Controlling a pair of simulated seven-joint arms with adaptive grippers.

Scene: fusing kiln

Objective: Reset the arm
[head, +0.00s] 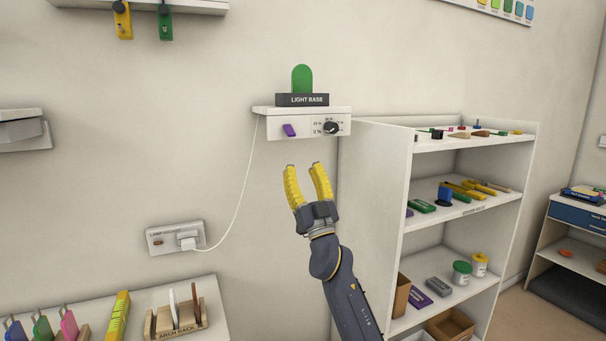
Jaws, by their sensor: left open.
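My left gripper (307,183) has yellow fingers and is open, with nothing between them. It points up in the middle of the head view, in front of the wall and just below the light base shelf. My dark arm comes up from the bottom edge. The light base (301,100) is a dark block with a green rounded piece (302,78) upright on it. It sits on a white wall unit (262,112) with a purple switch (289,130) and a black knob (331,128). My right gripper is not in view.
A white shelf unit (376,170) with tools and jars stands close on the right. A wall socket with a white plug (187,243) and cord is at left. A ledge with an arch rack (180,331) lies lower left. Bare wall surrounds the gripper's left side.

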